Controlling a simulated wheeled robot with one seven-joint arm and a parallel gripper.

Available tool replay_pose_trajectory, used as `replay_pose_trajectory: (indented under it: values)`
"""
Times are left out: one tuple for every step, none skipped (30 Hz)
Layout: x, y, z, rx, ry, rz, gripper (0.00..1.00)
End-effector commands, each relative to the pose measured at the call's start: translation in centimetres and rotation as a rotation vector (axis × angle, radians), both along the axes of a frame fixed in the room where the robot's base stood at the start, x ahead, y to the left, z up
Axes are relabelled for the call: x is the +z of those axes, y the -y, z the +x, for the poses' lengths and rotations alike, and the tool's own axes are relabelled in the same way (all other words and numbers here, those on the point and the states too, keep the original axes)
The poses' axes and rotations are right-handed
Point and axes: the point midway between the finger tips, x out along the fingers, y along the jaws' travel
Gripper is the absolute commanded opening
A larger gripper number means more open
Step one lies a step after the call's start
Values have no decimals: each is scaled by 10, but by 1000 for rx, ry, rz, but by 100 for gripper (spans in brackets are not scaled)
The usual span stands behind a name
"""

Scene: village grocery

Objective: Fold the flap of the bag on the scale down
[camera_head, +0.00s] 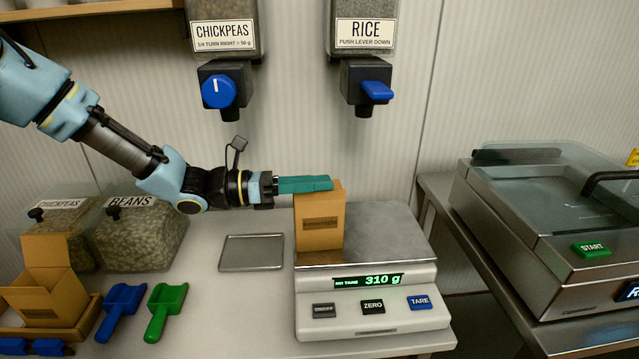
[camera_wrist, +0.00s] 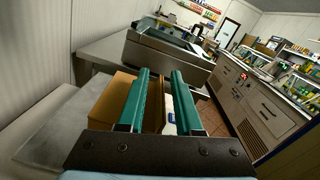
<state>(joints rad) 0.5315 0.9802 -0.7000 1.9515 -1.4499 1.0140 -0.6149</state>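The brown paper bag (camera_head: 320,222) stands upright on the steel plate of the scale (camera_head: 366,308), whose display reads 310 g. My gripper (camera_head: 328,183) reaches in from the left, with its green fingers level across the bag's top edge. In the wrist view the fingers (camera_wrist: 161,73) are apart, with a gap between them. The bag (camera_wrist: 108,100) shows below and left of them there, and part of the white scale (camera_wrist: 169,127) shows through the gap. The fingers cover the bag's top, so I cannot make out the flap's angle or whether they touch it.
An empty metal tray (camera_head: 252,253) lies left of the scale. A blue scoop (camera_head: 121,308), a green scoop (camera_head: 165,308) and an open brown carton (camera_head: 45,285) are further left. The chickpeas dispenser (camera_head: 222,88) and rice dispenser (camera_head: 366,88) hang above. A sealing machine (camera_head: 560,250) stands right.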

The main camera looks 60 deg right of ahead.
Motion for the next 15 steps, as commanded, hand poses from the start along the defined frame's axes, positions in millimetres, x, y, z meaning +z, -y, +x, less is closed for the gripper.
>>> replay_pose_trajectory:
  values:
    - [-2, -4, 7, 5, 1, -1, 34]
    - [-3, -7, 11, 5, 2, 0, 34]
    - [-3, -12, 16, 5, 2, 1, 34]
    - [-3, -16, 21, 6, 2, 2, 34]
    - [-3, -19, 26, 5, 2, 1, 34]
    - [-3, -25, 33, 6, 2, -1, 34]
    - [-4, -29, 37, 6, 3, 1, 34]
    - [-4, -33, 42, 6, 3, 1, 34]
    - [-3, -37, 48, 6, 2, -1, 34]
    - [-3, -41, 52, 5, 3, -2, 34]
    - [-3, -44, 56, 5, 3, 0, 34]
    - [-3, -48, 61, 5, 2, 1, 34]
    - [-2, -51, 64, 4, 1, 0, 34]
    - [-2, -54, 67, 3, 2, -1, 34]
    - [-2, -56, 71, 3, 1, 0, 34]
